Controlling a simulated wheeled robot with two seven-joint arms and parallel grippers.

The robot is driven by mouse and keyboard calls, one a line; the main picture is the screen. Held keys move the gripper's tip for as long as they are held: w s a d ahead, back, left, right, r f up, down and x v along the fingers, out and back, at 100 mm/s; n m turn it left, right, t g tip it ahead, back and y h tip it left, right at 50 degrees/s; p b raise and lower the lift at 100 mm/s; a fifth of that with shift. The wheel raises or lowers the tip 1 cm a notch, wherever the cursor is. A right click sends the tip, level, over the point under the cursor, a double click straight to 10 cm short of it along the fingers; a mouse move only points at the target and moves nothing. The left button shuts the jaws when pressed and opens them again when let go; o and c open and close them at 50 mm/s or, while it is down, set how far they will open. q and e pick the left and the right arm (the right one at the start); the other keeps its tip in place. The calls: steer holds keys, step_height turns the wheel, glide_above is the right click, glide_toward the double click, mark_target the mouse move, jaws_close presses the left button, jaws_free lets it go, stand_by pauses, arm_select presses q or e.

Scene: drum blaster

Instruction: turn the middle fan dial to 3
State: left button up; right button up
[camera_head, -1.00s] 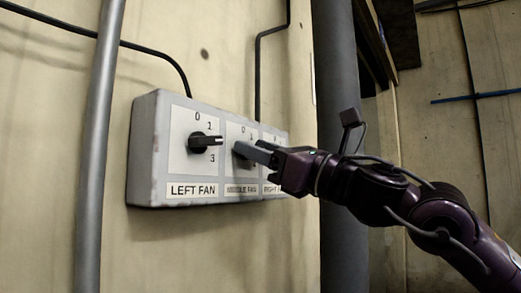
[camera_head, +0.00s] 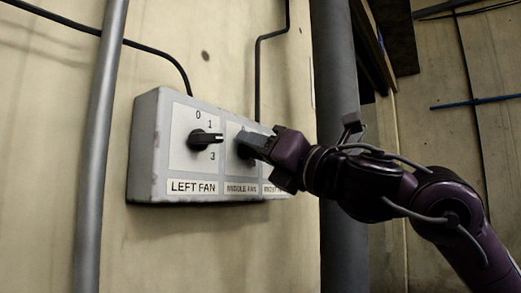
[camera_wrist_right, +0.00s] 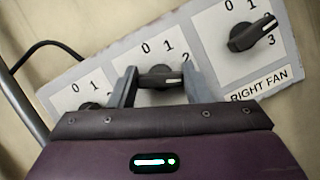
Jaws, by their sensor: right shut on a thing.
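The grey control box (camera_head: 145,150) is on the wall with three fan dials. My right gripper (camera_head: 247,143) is shut on the middle fan dial (camera_wrist_right: 160,76), its two fingers on either side of the black knob in the right wrist view. The middle dial's lower face is hidden behind my gripper. The "MIDDLE FAN" label (camera_head: 242,189) shows below it in the head view. My left gripper is out of view.
The left fan dial (camera_head: 204,139) points right.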

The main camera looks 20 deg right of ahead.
steer(key=shift+m+h, duration=0.4)
steer(key=shift+m, duration=0.8)
steer(key=o, duration=1)
steer(key=b+v, duration=0.4)
steer(key=v, duration=0.3)
steer(key=shift+s+d+f, duration=0.1)
steer(key=shift+s+f, duration=0.05)
steer(key=shift+s, duration=0.15)
